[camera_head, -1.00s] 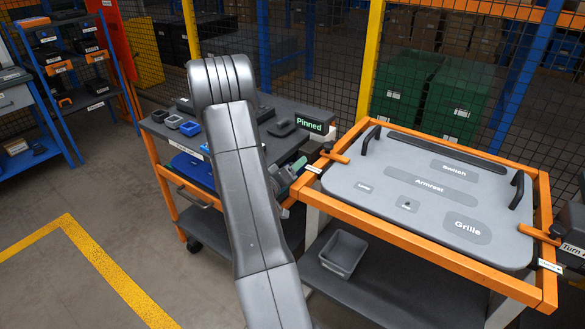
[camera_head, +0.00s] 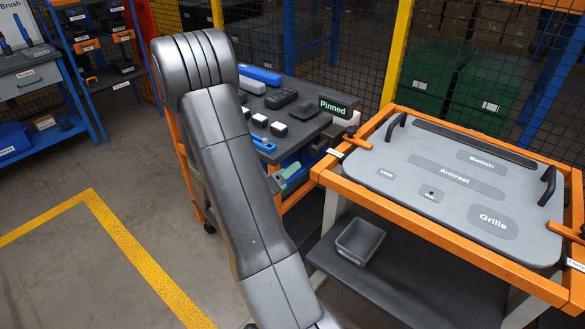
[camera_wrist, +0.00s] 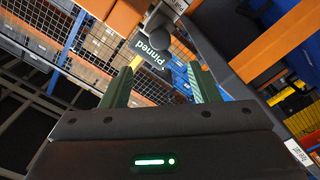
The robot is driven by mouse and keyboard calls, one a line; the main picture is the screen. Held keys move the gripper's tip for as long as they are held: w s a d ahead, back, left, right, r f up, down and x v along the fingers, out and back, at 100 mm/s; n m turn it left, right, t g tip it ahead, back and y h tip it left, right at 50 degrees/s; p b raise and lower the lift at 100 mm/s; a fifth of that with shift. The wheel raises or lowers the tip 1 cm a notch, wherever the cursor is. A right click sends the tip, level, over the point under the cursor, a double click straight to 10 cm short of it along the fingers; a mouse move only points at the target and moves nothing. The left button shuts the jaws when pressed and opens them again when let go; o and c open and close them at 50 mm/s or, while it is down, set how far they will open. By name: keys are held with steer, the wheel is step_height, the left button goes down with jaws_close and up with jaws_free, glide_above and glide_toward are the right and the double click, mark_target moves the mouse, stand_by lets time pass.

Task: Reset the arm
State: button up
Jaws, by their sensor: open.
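My arm fills the middle of the head view, its elbow raised high and its forearm hidden behind it. My gripper (camera_wrist: 162,68) shows in the wrist view as two green fingers spread apart with nothing between them. In the head view, green parts of it (camera_head: 294,176) show low beside the dark-topped cart (camera_head: 308,124), partly hidden by my arm. The black sign reading "Pinned" (camera_head: 333,106) stands at the cart's right corner. It also shows beyond the fingers in the wrist view (camera_wrist: 150,52).
An orange-framed cart with a grey panel (camera_head: 400,171) stands at the right, close to my gripper. A grey bin (camera_head: 360,242) sits on its lower shelf. Blue shelving (camera_head: 78,68) stands at the left, mesh fencing behind. Floor at the left is clear around a yellow line (camera_head: 125,249).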

mark_target(312, 152)
stand_by(0.4)
steer(key=p+x, duration=0.2)
steer(key=x, duration=1.1)
steer(key=shift+w+d, duration=0.2)
steer(key=shift+v, duration=1)
